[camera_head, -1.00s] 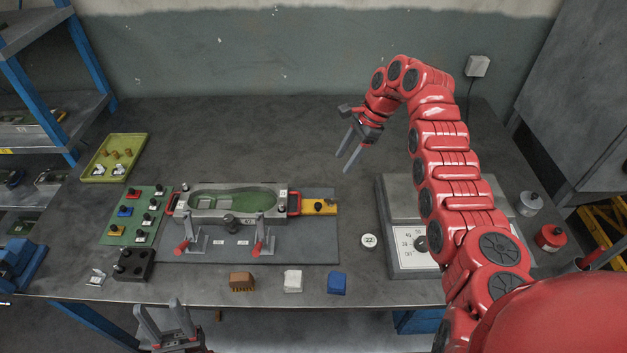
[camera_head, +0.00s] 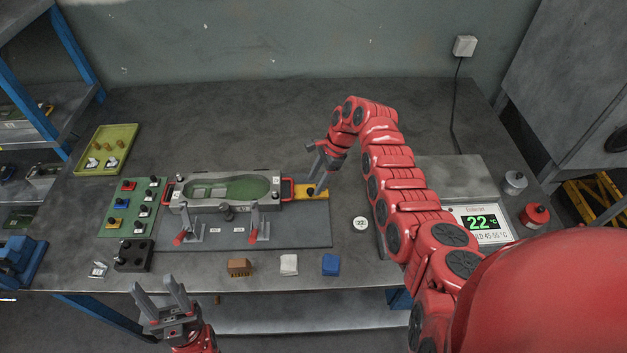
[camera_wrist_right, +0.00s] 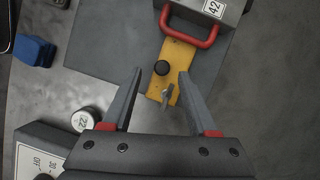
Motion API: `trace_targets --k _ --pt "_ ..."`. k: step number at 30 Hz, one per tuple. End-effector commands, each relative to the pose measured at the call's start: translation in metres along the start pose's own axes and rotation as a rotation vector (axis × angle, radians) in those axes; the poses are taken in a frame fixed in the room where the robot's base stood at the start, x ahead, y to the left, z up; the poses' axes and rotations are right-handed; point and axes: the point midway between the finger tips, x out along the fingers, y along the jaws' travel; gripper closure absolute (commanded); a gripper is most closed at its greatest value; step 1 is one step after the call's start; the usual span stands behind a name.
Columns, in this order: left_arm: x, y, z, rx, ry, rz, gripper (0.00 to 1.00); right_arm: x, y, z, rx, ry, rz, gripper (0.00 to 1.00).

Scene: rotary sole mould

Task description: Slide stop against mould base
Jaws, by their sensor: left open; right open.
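The grey mould base (camera_head: 225,205) with a green sole cavity sits on a dark plate (camera_head: 310,234). The yellow stop (camera_head: 318,191) lies at its right end, by the red handle (camera_head: 287,189). My left gripper (camera_head: 155,290) is open and empty before the table's front edge.
Two red-tipped clamps (camera_head: 187,234) stand before the mould. Brown, white and blue blocks (camera_head: 330,264) lie along the front. A round 22 disc (camera_head: 360,223) and a heater plate with a 22 °C display (camera_head: 482,222) are to the right. The table behind is clear.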

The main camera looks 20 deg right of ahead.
Motion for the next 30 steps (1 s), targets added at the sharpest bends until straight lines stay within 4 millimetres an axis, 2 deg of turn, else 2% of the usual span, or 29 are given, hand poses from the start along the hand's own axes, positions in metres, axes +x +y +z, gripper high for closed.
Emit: trace_targets --k 7,19,28,30 --pt "0.004 0.000 -0.001 0.000 0.000 0.000 0.50 0.019 -0.002 0.001 -0.002 0.000 -0.003 0.41" --pt "0.004 0.000 -0.001 0.000 0.000 0.000 0.50 0.024 -0.002 0.000 -0.002 0.000 -0.004 0.43" --pt "0.004 0.000 -0.001 0.000 0.000 0.000 0.50 0.024 -0.002 0.000 -0.002 0.000 -0.005 0.97" --pt "0.004 0.000 -0.001 0.000 0.000 0.000 0.50 0.024 -0.002 0.000 -0.002 0.000 -0.005 1.00"
